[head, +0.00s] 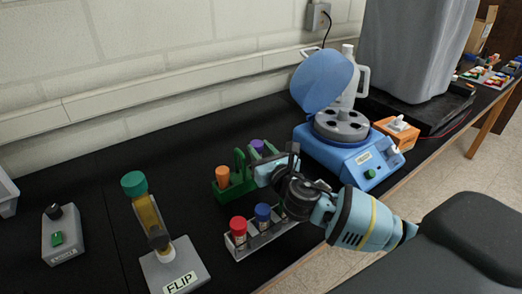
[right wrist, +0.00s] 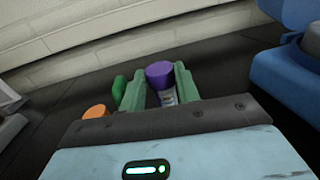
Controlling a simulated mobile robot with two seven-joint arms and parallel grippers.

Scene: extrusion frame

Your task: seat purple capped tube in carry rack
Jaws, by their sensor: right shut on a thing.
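My right gripper (head: 259,156) is shut on the purple capped tube (head: 257,145). In the right wrist view the purple cap (right wrist: 159,74) shows between the two green fingers (right wrist: 160,95), with a bit of the labelled tube below it. The green rack (head: 222,195) with an upright handle stands just left of the gripper and holds an orange capped tube (head: 222,176). The gripper is at the rack's right side. The tube's lower end is hidden, so I cannot tell if it sits in the rack. My left gripper is not in view.
A grey rack (head: 250,246) with red (head: 238,226) and blue (head: 263,212) capped tubes stands in front. A blue centrifuge (head: 345,150) with its lid open is behind right. A stand marked FLIP (head: 176,270) holds a green-capped tube at left. Black bench is clear at back left.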

